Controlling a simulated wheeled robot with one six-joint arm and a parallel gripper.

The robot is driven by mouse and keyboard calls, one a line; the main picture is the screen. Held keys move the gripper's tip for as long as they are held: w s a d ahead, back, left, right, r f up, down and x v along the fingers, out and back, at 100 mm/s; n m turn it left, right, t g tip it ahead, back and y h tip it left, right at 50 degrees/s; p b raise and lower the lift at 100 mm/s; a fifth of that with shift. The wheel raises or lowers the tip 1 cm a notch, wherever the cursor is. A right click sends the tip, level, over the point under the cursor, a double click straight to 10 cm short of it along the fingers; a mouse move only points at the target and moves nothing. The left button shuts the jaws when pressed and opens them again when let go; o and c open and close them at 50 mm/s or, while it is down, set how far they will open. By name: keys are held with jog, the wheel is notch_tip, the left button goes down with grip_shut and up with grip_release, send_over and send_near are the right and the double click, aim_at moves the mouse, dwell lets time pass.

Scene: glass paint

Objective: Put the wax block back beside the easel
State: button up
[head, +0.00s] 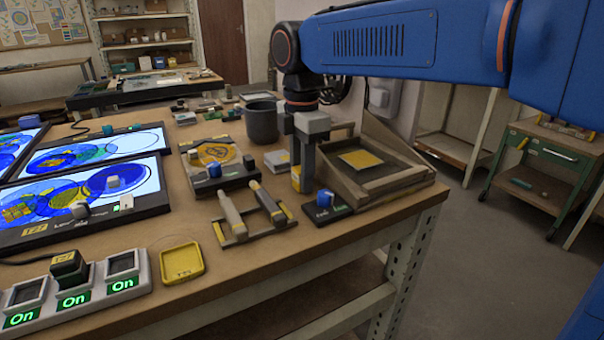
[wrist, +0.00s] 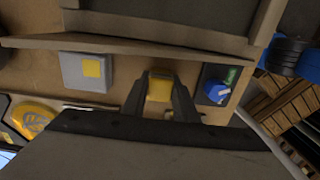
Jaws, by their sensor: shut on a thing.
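My gripper (head: 302,180) stands upright near the right end of the bench, with its fingers low over the top. It is shut on the yellow wax block (head: 295,181), of which only part shows beside a finger. In the wrist view the wax block (wrist: 160,88) shows between the two dark fingers. The easel (head: 407,182), a sloped wooden frame with a yellow square on it, stands just right of my gripper. Its wooden edge (wrist: 190,50) runs along the top of the wrist view. I cannot tell whether the wax block touches the bench.
A dark box with a blue knob (head: 325,199) is close at the right of my gripper, in front of the easel. A grey block with a yellow square (wrist: 87,70) lies to the left. A rack of grey tools (head: 250,215) and a dark cup (head: 262,122) are nearby.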

jog(key=shift+f, duration=0.15)
jog(key=o, duration=1)
jog(key=shift+o, duration=0.2)
notch_tip(320, 180, up, 12)
jog(key=shift+r, duration=0.2)
